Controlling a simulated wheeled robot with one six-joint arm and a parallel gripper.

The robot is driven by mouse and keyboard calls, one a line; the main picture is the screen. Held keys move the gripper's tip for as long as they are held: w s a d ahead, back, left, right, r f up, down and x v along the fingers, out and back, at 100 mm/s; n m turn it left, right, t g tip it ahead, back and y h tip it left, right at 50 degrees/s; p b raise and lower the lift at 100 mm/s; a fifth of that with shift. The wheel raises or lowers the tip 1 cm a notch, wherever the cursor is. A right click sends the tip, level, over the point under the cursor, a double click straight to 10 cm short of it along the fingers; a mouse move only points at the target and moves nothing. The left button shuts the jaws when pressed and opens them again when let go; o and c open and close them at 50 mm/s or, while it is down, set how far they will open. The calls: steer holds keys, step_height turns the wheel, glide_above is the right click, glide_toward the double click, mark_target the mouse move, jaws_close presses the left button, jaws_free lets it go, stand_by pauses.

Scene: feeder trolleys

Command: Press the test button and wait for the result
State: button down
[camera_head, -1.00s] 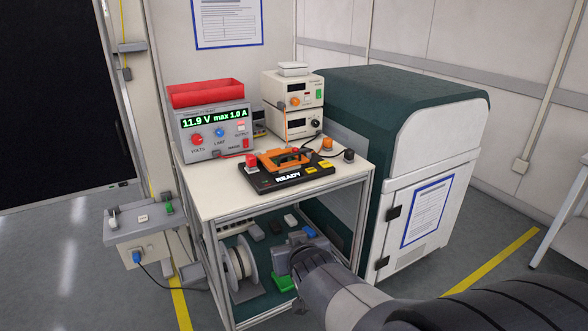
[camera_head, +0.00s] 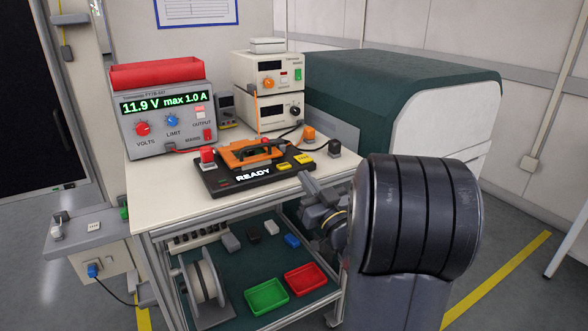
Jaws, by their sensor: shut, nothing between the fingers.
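The black test fixture (camera_head: 225,184) lies on the white bench top (camera_head: 160,195) and its display reads READY. An orange clamp frame (camera_head: 250,152) sits on it. My gripper (camera_head: 305,180) is shut and empty, just in front of the fixture's right end, apart from the yellow patches as far as I can tell.
A power supply (camera_head: 150,142) reading 11.9 V max 1.0 A, with a red bin (camera_head: 155,76) on top, stands left. Stacked instruments (camera_head: 247,92) stand behind. Orange (camera_head: 308,133) and black (camera_head: 334,149) connectors sit right of the fixture. A green tray (camera_head: 267,296) is on the lower shelf.

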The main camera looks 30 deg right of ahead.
stand_by(0.4)
step_height(320, 180, up, 3)
glide_above(288, 179)
steer(key=shift+r, duration=0.2)
step_height(288, 179, down, 3)
steer(key=shift+s+f+b, duration=0.1)
steer(key=shift+f+b, duration=0.2)
steer(key=shift+f, duration=0.25)
